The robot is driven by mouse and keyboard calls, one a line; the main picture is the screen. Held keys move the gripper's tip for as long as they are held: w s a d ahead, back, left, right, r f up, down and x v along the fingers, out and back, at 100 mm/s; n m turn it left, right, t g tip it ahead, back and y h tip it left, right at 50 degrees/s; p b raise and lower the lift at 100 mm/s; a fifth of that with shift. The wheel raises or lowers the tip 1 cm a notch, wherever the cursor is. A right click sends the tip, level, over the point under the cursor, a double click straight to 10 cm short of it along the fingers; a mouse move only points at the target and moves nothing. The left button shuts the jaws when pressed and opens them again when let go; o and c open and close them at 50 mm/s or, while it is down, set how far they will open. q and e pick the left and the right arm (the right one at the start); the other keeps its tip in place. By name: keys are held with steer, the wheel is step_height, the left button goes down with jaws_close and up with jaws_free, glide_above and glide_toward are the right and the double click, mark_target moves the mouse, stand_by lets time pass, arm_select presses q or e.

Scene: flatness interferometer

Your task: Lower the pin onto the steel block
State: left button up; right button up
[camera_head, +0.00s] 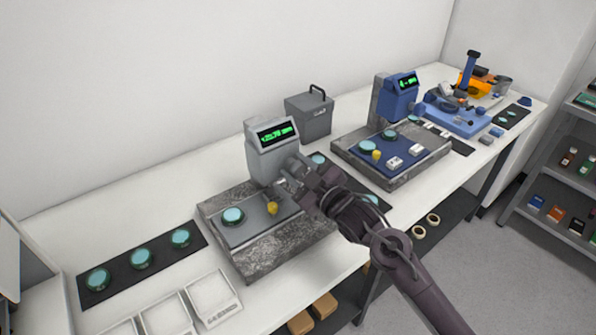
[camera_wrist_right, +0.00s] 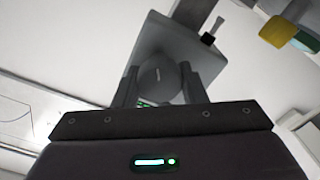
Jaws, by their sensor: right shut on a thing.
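A grey gauge head (camera_head: 271,150) with a green-lit display stands over a speckled granite base (camera_head: 285,243) in the middle of the bench. My right gripper (camera_head: 296,185) is at the front right of this gauge head. In the right wrist view its two fingers are shut on a round dark grey knob (camera_wrist_right: 158,80) on the grey gauge body (camera_wrist_right: 178,45). The pin and the steel block cannot be made out; my gripper and the gauge head cover the space below. My left gripper is in neither view.
A green-rimmed disc (camera_head: 233,216) and a yellow knob (camera_head: 272,208) are on the grey plate beside my gripper. A blue gauge (camera_head: 396,97) stands to the right. A black mat (camera_head: 110,268) with green discs and white trays (camera_head: 212,297) are at left.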

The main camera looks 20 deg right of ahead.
steer(key=n+b, duration=0.1)
steer(key=n, duration=0.2)
steer(key=shift+f+n+b, duration=0.1)
steer(key=shift+n+b, duration=0.2)
steer(key=shift+n, duration=0.1)
steer(key=n+b, duration=0.2)
steer(key=n, duration=0.1)
steer(key=shift+a+f+n, duration=0.1)
steer(key=shift+n, duration=0.2)
steer(key=n+b, duration=0.3)
steer(key=n, duration=0.1)
steer(key=shift+f, duration=0.15)
steer(key=shift+n+b, duration=1.2)
steer(key=shift+n, duration=0.3)
steer(key=o, duration=1)
steer(key=shift+c, duration=0.2)
steer(key=shift+s, duration=0.1)
